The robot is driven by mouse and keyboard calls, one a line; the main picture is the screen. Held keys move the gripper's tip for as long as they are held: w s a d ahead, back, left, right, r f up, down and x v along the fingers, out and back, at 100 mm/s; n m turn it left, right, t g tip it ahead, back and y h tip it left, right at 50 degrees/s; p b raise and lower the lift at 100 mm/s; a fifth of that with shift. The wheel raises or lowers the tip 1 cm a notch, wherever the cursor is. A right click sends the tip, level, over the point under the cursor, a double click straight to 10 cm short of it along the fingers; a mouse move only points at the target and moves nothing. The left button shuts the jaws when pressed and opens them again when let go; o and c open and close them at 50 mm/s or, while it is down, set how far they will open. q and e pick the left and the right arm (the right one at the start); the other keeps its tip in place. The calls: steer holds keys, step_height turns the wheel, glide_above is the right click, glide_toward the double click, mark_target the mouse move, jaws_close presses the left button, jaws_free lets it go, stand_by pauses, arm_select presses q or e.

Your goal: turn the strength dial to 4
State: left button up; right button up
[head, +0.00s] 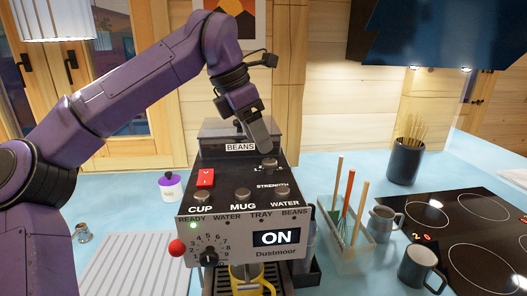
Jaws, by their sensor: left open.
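The dark coffee machine (240,180) stands on the blue counter. A black dial (208,256) with a ring of numbers sits on the lower left of its front; its pointer is too small to read. On the sloped top, the word STRENGTH (272,185) is printed below a small round knob (269,164). My right gripper is out of view.
A red switch (205,178) and CUP, MUG and WATER buttons are on the top. A red-knobbed lever (177,247) sticks out left. A yellow mug (250,284) is under the front. A utensil bin (343,246) and grey mugs (420,268) stand close right.

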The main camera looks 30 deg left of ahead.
arm_select(q)
steer(key=v, duration=0.5)
steer(key=shift+s+r, duration=0.15)
steer(key=shift+r, duration=0.1)
